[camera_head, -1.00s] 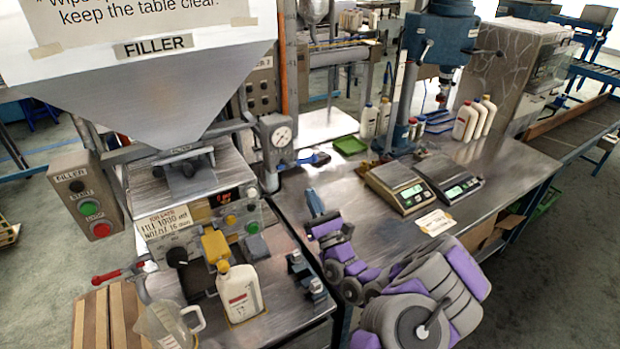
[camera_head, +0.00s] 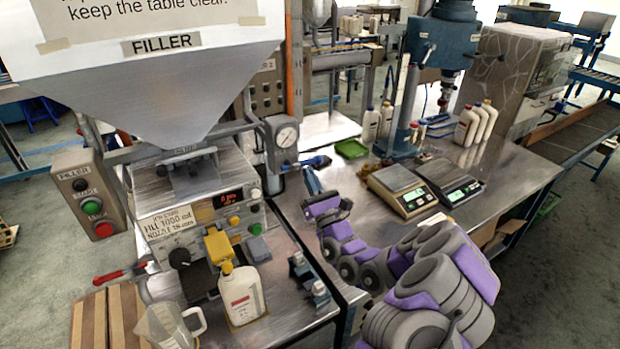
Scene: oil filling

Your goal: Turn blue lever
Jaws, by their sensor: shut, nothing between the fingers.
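The blue lever (camera_head: 318,161) sticks out to the right from the pipework under the round gauge, at the back of the steel table. My gripper (camera_head: 308,172) is at the end of my grey and purple arm. Its narrow blue-grey fingers point up and are closed with nothing held. The fingertips are just below and slightly left of the lever's handle in the picture. I cannot tell whether they touch it.
The filler (camera_head: 195,190) stands to the left with a white bottle (camera_head: 242,294) in front. A clear jug (camera_head: 172,325) is at the lower left. Two scales (camera_head: 400,190) stand to the right. A green tray (camera_head: 351,149) lies right of the lever.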

